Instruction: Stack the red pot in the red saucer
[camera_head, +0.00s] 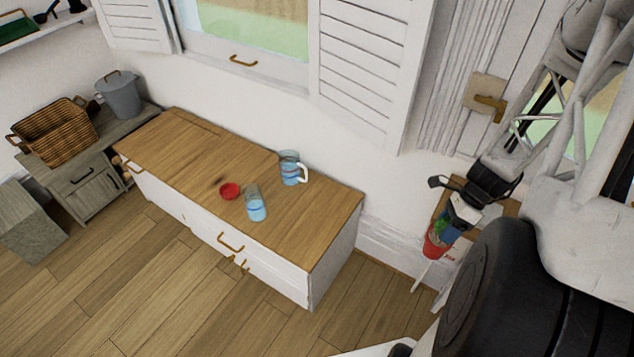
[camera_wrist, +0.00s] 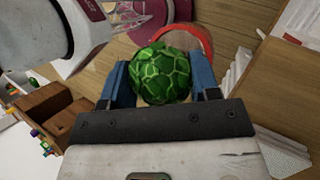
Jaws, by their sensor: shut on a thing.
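The red saucer (camera_head: 230,190) is a small round dish lying on the wooden top of the low white bench, empty as far as I can see. My gripper (camera_head: 443,222) is at the right, beyond the bench's right end and well apart from the saucer. It is shut on the red pot (camera_head: 434,246), which hangs below the fingers with a green plant at its top. In the wrist view my blue fingers (camera_wrist: 162,84) stand on both sides of the round, patterned green plant (camera_wrist: 160,74). Part of the pot's red rim (camera_wrist: 205,47) shows behind it; the rest is hidden.
A glass of blue liquid (camera_head: 256,207) stands just right of the saucer, and a clear pitcher (camera_head: 289,172) stands behind it. The bench top (camera_head: 310,225) is otherwise clear. A wicker basket (camera_head: 55,135) and grey bucket (camera_head: 121,97) sit on the left cabinet.

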